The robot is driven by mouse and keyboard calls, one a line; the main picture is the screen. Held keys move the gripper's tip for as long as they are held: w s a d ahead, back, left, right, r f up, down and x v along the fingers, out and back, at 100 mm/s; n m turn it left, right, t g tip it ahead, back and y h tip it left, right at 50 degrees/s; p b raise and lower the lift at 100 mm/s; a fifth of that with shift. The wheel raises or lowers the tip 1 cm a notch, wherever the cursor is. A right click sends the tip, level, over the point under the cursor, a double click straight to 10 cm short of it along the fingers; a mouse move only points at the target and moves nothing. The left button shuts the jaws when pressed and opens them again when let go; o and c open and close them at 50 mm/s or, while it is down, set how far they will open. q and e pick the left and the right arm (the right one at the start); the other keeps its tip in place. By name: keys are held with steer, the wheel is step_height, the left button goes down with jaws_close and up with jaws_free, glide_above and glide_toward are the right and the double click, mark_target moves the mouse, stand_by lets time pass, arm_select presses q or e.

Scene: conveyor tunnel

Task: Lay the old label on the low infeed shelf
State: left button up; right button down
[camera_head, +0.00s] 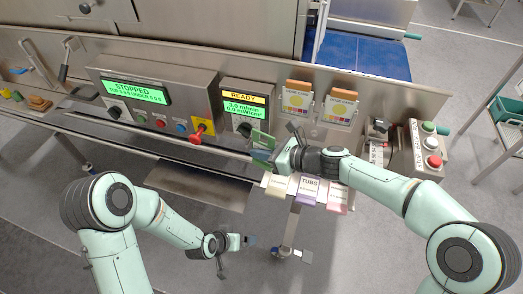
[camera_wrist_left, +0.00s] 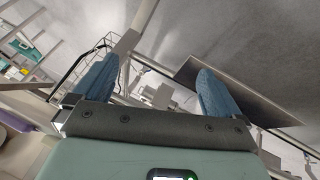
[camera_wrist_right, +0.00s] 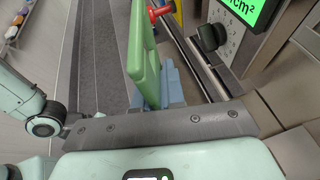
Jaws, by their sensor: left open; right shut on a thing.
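My right gripper (camera_head: 272,155) is shut on a flat green-framed piece (camera_head: 262,140) in front of the control panel. In the right wrist view this green piece (camera_wrist_right: 146,55) stands upright between the blue fingers. I cannot tell whether it is the old label; no lettering shows on it. My left gripper (camera_head: 240,243) is open and empty, low over the floor; its spread fingers show in the left wrist view (camera_wrist_left: 158,85). A low grey metal plate (camera_head: 200,185), perhaps the infeed shelf, lies below the belt edge; it also shows in the left wrist view (camera_wrist_left: 235,95).
A red emergency knob (camera_head: 201,131) sticks out between two lit displays. A button box (camera_head: 425,148) stands at the right. The low plate looks bare.

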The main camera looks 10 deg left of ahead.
arm_select(q)
steer(key=s+f+n+g, duration=0.3)
steer(key=s+f+g, duration=0.3)
steer(key=s+f, duration=0.8)
steer(key=s, duration=0.3)
steer(key=shift+d+n, duration=0.3)
